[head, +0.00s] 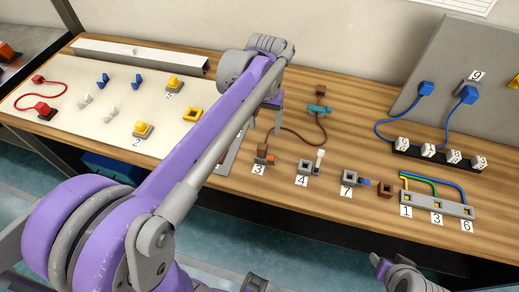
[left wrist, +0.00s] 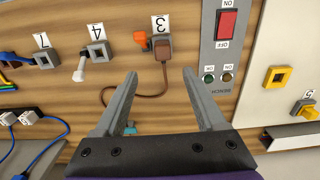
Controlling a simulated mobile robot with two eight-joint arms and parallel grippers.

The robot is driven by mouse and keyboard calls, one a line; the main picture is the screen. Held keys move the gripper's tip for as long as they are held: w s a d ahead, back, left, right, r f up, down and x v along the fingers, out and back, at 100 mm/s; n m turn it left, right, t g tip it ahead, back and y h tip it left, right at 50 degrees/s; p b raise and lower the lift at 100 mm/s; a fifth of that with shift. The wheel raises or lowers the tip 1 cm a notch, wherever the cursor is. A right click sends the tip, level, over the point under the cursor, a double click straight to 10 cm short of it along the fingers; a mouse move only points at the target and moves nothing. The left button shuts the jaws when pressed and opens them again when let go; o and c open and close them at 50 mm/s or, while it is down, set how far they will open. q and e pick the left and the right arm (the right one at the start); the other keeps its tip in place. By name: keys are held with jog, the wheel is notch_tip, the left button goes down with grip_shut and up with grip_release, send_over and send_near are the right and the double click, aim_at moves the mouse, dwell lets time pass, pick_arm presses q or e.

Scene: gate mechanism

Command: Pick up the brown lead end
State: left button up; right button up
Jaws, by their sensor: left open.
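The brown lead (head: 296,131) runs from a plug at the grey socket labelled 3 (head: 262,158) back to a brown end (head: 319,90) beside a teal piece (head: 319,109). The left wrist view shows the brown plug (left wrist: 161,50) at socket 3 and the cable (left wrist: 125,95) curving toward my gripper. There the teal piece (left wrist: 130,128) shows only partly by a finger, and the far brown end is hidden. My left gripper (head: 265,124) is open and empty, above the table to the left of that end. My right gripper (head: 384,266) shows only partly at the bottom edge.
Sockets 4 (head: 304,168) and 7 (head: 349,178) stand right of socket 3, with a brown block (head: 385,189) beyond. A switch panel (left wrist: 222,55) lies beside socket 3. Blue cables (head: 448,125) hang from the upright grey board (head: 450,70). My left arm hides part of the table.

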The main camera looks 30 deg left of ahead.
pick_arm(q)
send_over(263, 144)
jog(key=f, duration=0.3)
jog(key=d+f, duration=0.1)
jog(key=f, duration=0.3)
jog(key=a+f, duration=0.1)
jog(key=f, duration=0.2)
jog(key=shift+f, duration=0.3)
grip_shut()
